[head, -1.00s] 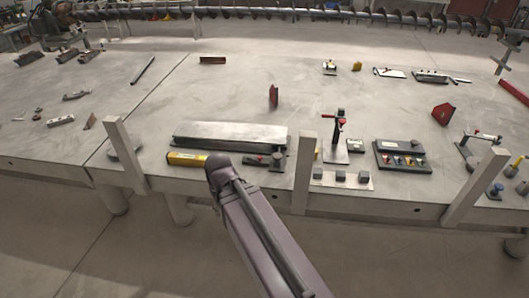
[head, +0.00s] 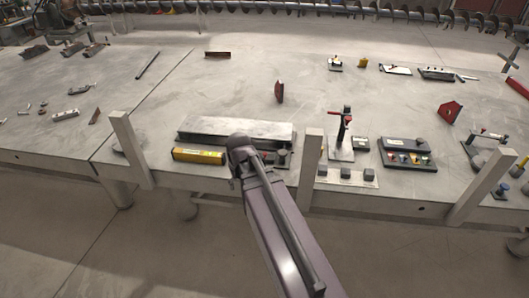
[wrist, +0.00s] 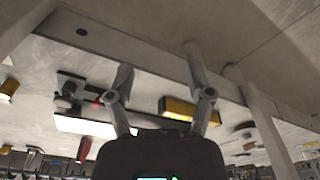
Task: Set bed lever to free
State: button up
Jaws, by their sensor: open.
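A long grey metal bed block (head: 240,129) lies near the front edge of the table. At its right front is a small dark fixture (head: 282,158) with a knob, partly hidden by my arm. In the wrist view this fixture (wrist: 70,88) shows a round knob and a red-tipped part, which may be the bed lever; its setting cannot be read. My gripper (wrist: 160,62) is open and empty, its fingers spread, with the fixture left of it in the wrist view. The head view does not show my gripper clearly.
A yellow bar (head: 198,156) lies left of my arm; it also shows in the wrist view (wrist: 188,109). Upright posts (head: 307,170) stand along the front edge. A red-handled clamp stand (head: 342,140) and a grey box of coloured knobs (head: 407,154) stand to the right.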

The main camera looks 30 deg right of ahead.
jog(key=w+d+r+m+t+p, duration=0.1)
jog(key=w+d+r+t+p, duration=0.1)
jog(key=w+d, duration=1.2)
jog(key=d+r+t, duration=0.1)
jog(key=d, duration=0.2)
jog(key=shift+w+d+r+m+h, duration=0.15)
jog(key=shift+d+r+m+h, duration=0.15)
jog(key=shift+d+r+h, duration=0.1)
jog(key=shift+f, duration=0.15)
jog(key=b, duration=0.5)
send_near(265, 153)
jog(key=b+x, duration=0.7)
jog(key=x, duration=0.1)
jog(key=shift+f+b, duration=0.35)
jog(key=shift+f, duration=0.05)
grip_shut()
